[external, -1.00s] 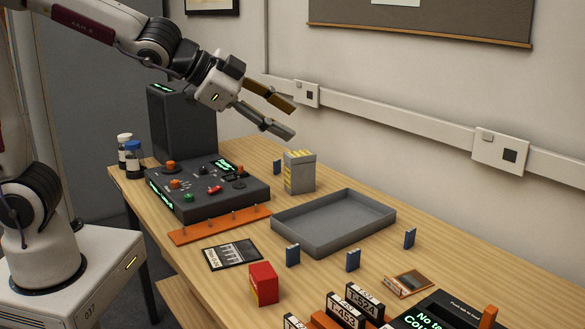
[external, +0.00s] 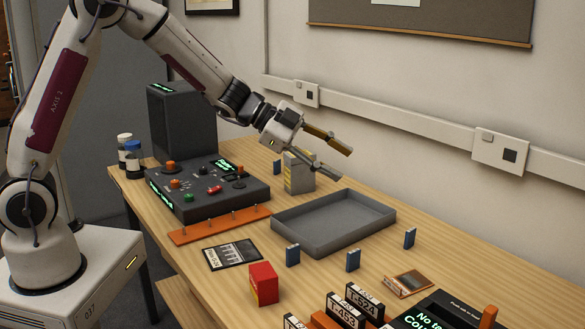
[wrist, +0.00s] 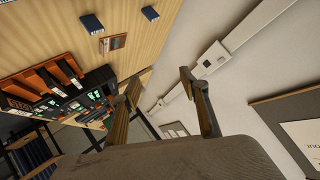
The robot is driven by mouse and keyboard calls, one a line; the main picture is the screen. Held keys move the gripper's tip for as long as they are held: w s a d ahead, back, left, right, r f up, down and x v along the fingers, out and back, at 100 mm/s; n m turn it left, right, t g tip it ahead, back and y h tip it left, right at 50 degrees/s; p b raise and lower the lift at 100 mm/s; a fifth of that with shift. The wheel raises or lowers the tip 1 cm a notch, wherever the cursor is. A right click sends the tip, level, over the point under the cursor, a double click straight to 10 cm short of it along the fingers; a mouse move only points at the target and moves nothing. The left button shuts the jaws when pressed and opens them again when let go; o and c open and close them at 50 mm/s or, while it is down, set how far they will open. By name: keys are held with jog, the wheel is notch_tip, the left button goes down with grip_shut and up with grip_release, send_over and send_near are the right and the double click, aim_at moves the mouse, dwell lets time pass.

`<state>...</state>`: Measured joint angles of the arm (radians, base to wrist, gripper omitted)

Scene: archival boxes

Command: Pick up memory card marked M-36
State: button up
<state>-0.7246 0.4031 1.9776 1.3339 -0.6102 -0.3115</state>
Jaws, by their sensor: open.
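Several small dark blue upright pieces that look like memory cards stand on the wooden table. Two blue pieces show in the wrist view, one at upper left (wrist: 92,24) and one at the top (wrist: 150,13).
The grey tray (external: 378,202) is empty. A control console (external: 200,205), a pale box with yellow (external: 300,180), a red box (external: 264,284) and labelled cartridges (external: 363,304) stand around. Bare table (external: 480,270) lies at right, beside the wall.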

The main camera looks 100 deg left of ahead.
jog(key=s+f+m+h, duration=0.2)
jog(key=s+f+h, duration=0.3)
jog(key=f, duration=0.6)
jog(key=g+h, duration=0.2)
jog(key=h, duration=0.2)
send_near(294, 264)
jog(key=w+r, duration=0.2)
jog(key=r, duration=0.1)
jog(key=shift+w+d+r, duration=0.1)
jog(key=shift+w+d, duration=0.15)
jog(key=shift+d, duration=0.1)
jog(key=shift+s+d+f, duration=0.1)
jog(key=shift+s+f, duration=0.15)
jog(key=shift+s, duration=0.2)
jog(key=shift+x, duration=1.3)
jog(key=shift+x, duration=2.65)
jog(key=shift+d+r, duration=0.1)
jog(key=shift+r, duration=0.05)
